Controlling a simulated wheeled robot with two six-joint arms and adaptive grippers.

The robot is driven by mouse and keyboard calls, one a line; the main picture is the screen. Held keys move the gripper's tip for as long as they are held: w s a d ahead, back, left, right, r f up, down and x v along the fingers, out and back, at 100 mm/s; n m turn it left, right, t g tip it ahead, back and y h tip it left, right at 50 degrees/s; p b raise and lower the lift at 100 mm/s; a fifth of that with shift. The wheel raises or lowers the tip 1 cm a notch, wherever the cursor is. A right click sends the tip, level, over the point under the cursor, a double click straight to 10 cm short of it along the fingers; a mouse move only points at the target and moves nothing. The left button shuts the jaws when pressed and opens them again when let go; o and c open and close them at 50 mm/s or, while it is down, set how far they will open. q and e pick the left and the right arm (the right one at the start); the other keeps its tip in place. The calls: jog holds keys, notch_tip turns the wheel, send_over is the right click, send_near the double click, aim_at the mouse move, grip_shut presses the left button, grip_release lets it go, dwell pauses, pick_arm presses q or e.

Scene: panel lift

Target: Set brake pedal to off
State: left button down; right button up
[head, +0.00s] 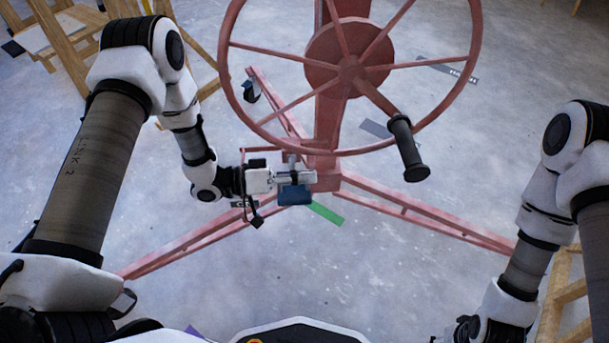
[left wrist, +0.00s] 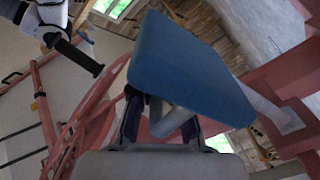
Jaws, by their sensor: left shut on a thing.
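The brake pedal is a blue pad (head: 295,195) at the foot of the red panel lift (head: 328,120) in the head view. In the left wrist view the blue pad (left wrist: 185,62) is large and close, tilted, with a grey metal bar behind it. My left gripper (head: 298,177) reaches in from the left and is shut on the pedal, its fingers at the grey bar beneath the pad. The pad hides part of the fingers in the wrist view. My right gripper (head: 464,329) is at the bottom right edge, partly cut off, away from the pedal; its fingers are unclear.
The lift's large red wheel (head: 232,85) with a black handle (head: 408,148) stands above and right of my left gripper. Red legs (head: 430,217) spread over the grey floor. A green strip (head: 326,213) lies by the pedal. Wooden frames (head: 65,55) stand at left and lower right.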

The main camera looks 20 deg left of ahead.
pick_arm(q)
jog(key=shift+r+n+p, duration=0.3)
jog(key=shift+r, duration=0.3)
jog(key=shift+w+a+r+p, duration=0.15)
jog(key=shift+w+r+p, duration=0.3)
jog(key=shift+w+p, duration=0.15)
pick_arm(e)
jog(key=shift+r, duration=1.3)
pick_arm(q)
jog(key=shift+w, duration=0.1)
jog(key=c, duration=1.2)
grip_release()
jog(key=shift+r, duration=0.1)
jog(key=shift+c, duration=0.2)
pick_arm(e)
jog(key=shift+d, duration=0.1)
pick_arm(q)
jog(key=v, duration=1.1)
jog(key=shift+a, duration=0.4)
